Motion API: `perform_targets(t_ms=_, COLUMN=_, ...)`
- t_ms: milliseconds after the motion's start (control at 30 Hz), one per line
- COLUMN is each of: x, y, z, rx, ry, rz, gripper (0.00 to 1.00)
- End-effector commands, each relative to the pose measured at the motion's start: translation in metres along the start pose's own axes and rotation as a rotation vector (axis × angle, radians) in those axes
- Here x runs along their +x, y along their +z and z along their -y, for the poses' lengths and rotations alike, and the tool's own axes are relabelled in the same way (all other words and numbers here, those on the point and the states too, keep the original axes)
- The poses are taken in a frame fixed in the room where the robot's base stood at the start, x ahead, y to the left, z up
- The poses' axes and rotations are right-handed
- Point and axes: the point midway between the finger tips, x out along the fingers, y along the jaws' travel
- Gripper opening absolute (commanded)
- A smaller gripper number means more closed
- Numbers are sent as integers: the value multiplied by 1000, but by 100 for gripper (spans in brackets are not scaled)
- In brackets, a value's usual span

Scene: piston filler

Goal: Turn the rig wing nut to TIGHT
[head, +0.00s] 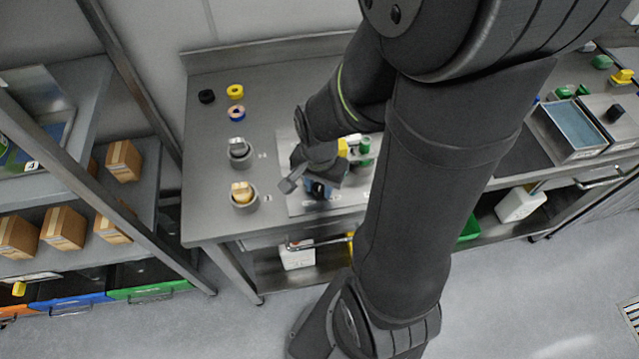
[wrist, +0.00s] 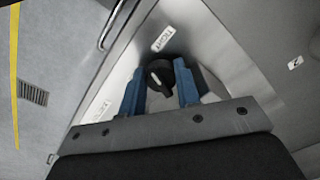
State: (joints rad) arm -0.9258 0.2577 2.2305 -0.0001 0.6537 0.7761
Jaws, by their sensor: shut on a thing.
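The rig wing nut (wrist: 160,78) is a black knob with a pale mark on its face. In the wrist view it sits between the two blue fingers of my gripper (wrist: 160,70), which is shut on it. One small white label (wrist: 163,38) stands just beyond the nut and seems to read TIGHT. Another label (wrist: 99,110) lies to the lower left, too small to read. In the head view my gripper (head: 319,187) is low over the metal plate (head: 300,207) on the bench, and the nut is mostly hidden by the fingers.
Yellow and green parts (head: 355,147) stand on the plate just behind my gripper. Two grey cups (head: 245,205) with parts in them stand to its left. Several rings (head: 236,91) lie at the back left. A blue-lined tray (head: 572,127) is at the right. The bench's front left corner is clear.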

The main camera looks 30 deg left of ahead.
Motion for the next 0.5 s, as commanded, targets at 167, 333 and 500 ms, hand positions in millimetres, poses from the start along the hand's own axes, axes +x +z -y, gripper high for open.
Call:
perform_targets(t_ms=167, x=0, y=0, z=0, rx=26, ry=-1, rz=0, gripper=7)
perform_targets(t_ms=333, x=0, y=0, z=0, rx=31, ry=-1, rz=0, gripper=7)
perform_targets(t_ms=500, x=0, y=0, z=0, rx=31, ry=-1, rz=0, gripper=7)
